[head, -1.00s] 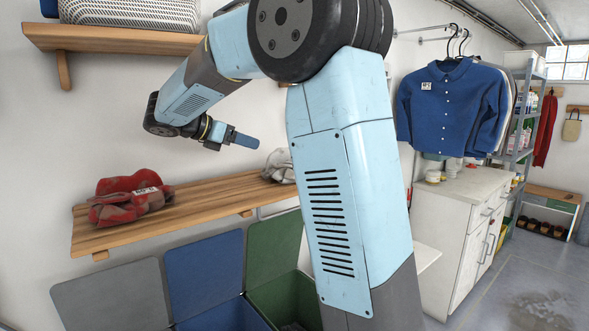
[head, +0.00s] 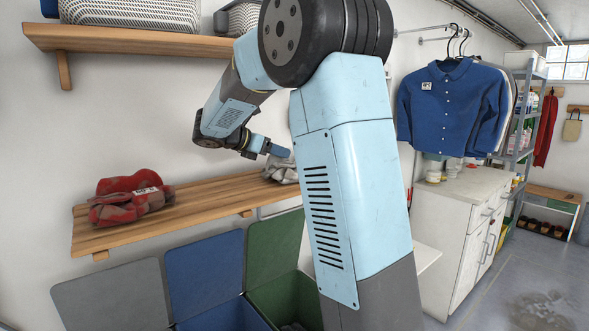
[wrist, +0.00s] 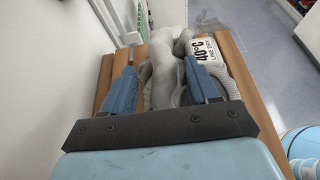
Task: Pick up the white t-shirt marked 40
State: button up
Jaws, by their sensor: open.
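The white t-shirt (wrist: 165,65) lies crumpled on the right end of the wooden shelf. Its white tag (wrist: 206,50) reads 40°C in the wrist view. In the head view the shirt (head: 283,168) is partly hidden behind my gripper and arm. My gripper (head: 279,151) is just above and beside it. In the wrist view its two blue fingers (wrist: 165,84) are apart, with part of the shirt showing between and beyond them. I cannot tell whether the fingers touch the cloth.
A red garment (head: 130,200) with a tag lies on the same wooden shelf (head: 215,202), to the left. Open bins with grey, blue and green lids (head: 203,268) stand below. A wall (wrist: 60,60) runs close on the left in the wrist view. An upper shelf (head: 130,40) holds baskets.

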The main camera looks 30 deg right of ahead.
jog(key=shift+x, duration=1.2)
jog(key=shift+a, duration=0.1)
grip_shut()
